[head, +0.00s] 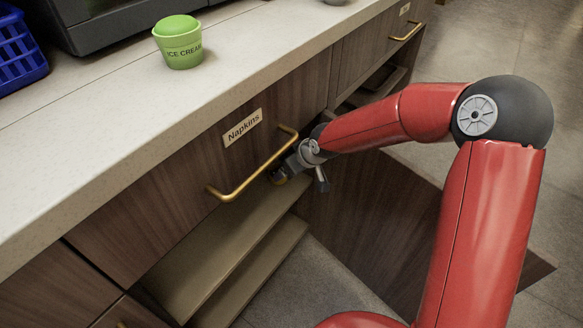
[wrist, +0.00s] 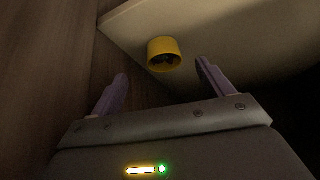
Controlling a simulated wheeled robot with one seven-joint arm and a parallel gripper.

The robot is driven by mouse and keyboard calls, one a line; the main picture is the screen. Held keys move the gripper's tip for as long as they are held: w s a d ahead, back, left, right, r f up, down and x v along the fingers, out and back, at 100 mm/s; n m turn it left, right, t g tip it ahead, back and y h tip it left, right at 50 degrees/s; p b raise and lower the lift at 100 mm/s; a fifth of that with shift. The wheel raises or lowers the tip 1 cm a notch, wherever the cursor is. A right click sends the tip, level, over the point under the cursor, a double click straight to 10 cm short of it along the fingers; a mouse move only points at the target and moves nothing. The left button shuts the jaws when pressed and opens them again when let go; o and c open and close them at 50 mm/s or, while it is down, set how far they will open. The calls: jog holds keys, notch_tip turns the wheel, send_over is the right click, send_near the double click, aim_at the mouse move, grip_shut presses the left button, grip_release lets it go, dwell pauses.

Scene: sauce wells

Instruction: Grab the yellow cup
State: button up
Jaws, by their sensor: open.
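The yellow cup (wrist: 158,45) shows in the wrist view against a pale shelf board. Its dark opening faces toward the camera. My gripper (wrist: 160,74) is open, with its two purple fingers apart and the cup just beyond and between their tips. I see no finger contact with the cup. In the head view my gripper (head: 298,165) is low at the open cabinet under the Napkins drawer.
The gold handle (head: 250,170) of the Napkins drawer juts out close to my gripper. Pale shelves (head: 215,250) lie below, and an open cabinet door (head: 375,215) stands to the right. A green ice cream cup (head: 180,45) and a blue basket (head: 20,50) stand on the counter.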

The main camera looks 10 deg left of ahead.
aim_at(273, 169)
jog(key=x, duration=0.8)
jog(key=shift+a+r+b, duration=0.2)
jog(key=shift+a+b, duration=0.05)
jog(key=shift+b, duration=0.05)
jog(key=c, duration=1.1)
jog(key=shift+r, duration=0.15)
